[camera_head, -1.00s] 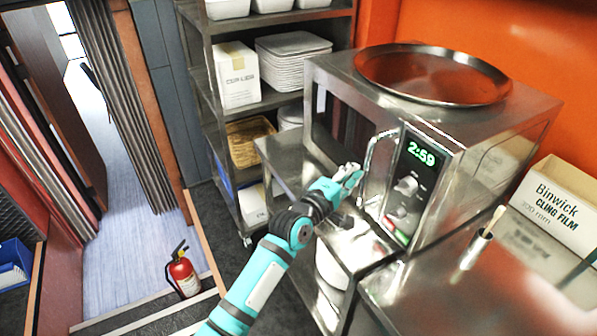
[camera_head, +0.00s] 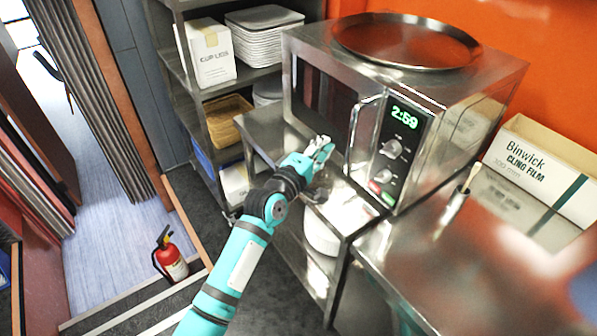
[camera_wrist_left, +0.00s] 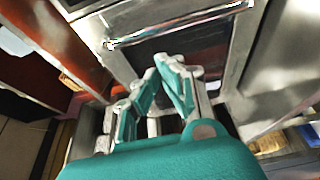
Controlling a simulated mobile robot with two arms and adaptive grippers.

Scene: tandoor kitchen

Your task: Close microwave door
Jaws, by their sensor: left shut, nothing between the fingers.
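The steel microwave (camera_head: 470,90) stands on a steel table, with a dark window door (camera_head: 326,103), a vertical bar handle (camera_head: 363,128) and a control panel showing 2:59 (camera_head: 404,117). The door looks flush with the front; I cannot tell if a small gap remains. My left gripper (camera_head: 323,149) is shut and empty, in front of the door and left of the handle, apart from the handle. In the left wrist view my left gripper (camera_wrist_left: 168,66) has its fingertips together, below the silver handle bar (camera_wrist_left: 182,24). My right gripper is out of view.
A round steel tray (camera_head: 405,45) lies on the microwave. A cling film box (camera_head: 545,165) stands on the counter at right. A shelf rack with plates (camera_head: 262,35) is behind at left. A fire extinguisher (camera_head: 170,256) stands on the floor at lower left.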

